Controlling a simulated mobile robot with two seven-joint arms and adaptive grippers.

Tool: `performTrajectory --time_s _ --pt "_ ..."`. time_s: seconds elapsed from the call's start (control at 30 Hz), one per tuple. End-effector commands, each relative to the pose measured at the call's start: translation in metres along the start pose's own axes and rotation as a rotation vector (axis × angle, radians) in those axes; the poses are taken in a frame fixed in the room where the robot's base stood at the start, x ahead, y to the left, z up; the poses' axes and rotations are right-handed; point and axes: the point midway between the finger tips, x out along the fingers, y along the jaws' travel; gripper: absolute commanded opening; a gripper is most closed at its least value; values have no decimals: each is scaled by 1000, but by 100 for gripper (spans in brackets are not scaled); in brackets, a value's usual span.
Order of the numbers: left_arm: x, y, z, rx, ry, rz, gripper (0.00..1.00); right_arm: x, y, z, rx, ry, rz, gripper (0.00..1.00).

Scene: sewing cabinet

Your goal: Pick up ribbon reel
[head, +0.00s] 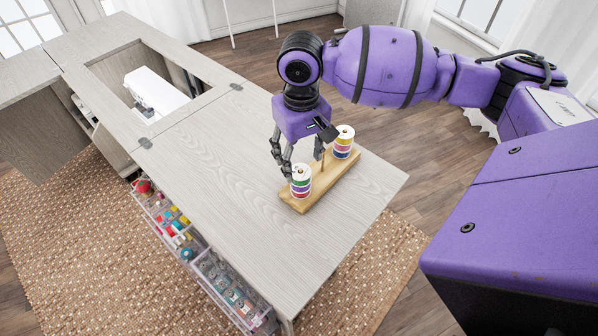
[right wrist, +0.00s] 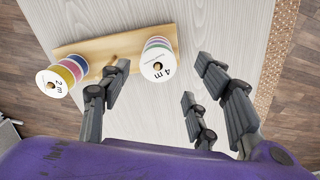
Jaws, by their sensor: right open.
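A wooden stand (head: 322,184) on the cabinet top holds two upright stacks of coloured ribbon reels with white top faces. The front reel stack (head: 301,184) has green and purple bands; the rear reel stack (head: 343,144) has yellow and purple bands. My right gripper (head: 303,166) is open, with its fingers close around the top of the front stack. In the right wrist view, a reel marked "4 m" (right wrist: 158,66) shows between the spread fingers, and a reel marked "2 m" (right wrist: 56,82) lies outside them at left. Contact cannot be told. My left gripper is out of view.
A white sewing machine (head: 156,95) sits in the recess of the cabinet top (head: 215,160). Clear storage bins (head: 195,250) of thread spools hang along the cabinet's front side. The top is clear left of and in front of the stand. A short peg (right wrist: 120,64) rises between the stacks.

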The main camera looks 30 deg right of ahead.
Motion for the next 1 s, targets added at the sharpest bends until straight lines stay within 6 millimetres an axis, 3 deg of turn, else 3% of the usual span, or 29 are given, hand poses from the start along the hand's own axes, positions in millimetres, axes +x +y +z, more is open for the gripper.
performTrajectory --time_s 0.3,0.57,0.87,1.0 --pt "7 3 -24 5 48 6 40 43 6 -1 -1 -1 0 57" --pt "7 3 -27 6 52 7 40 47 6 -2 -2 4 0 57" --pt "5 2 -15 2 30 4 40 47 6 -2 -2 3 0 18" --pt "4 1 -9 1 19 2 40 47 6 -2 -2 3 0 16"
